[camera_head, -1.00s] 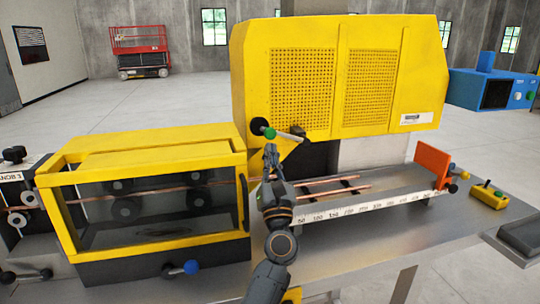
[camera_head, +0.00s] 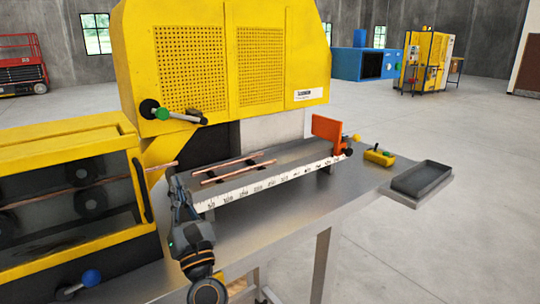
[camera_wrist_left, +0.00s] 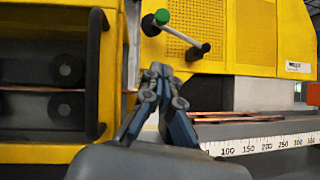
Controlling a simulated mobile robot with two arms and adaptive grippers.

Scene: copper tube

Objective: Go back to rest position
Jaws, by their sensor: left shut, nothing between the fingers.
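My left gripper (camera_head: 172,172) is shut and empty. It is in front of the yellow machine, near the left end of the white ruler (camera_head: 270,177). In the left wrist view its fingertips (camera_wrist_left: 158,70) meet below the green-knobbed lever (camera_wrist_left: 180,30). Two copper tube pieces (camera_head: 238,173) lie on the tray behind the ruler, apart from the gripper. A copper tube (camera_head: 100,178) runs through the windowed yellow box at the left and its end reaches close to the gripper. My right gripper is not in view.
The yellow machine (camera_head: 215,62) stands behind the bench. An orange stop plate (camera_head: 327,127) is at the ruler's far end. A yellow control box (camera_head: 379,157) and a dark tray (camera_head: 422,178) are at the bench's right. A blue-knobbed lever (camera_head: 91,277) sticks out at lower left. Floor at right is clear.

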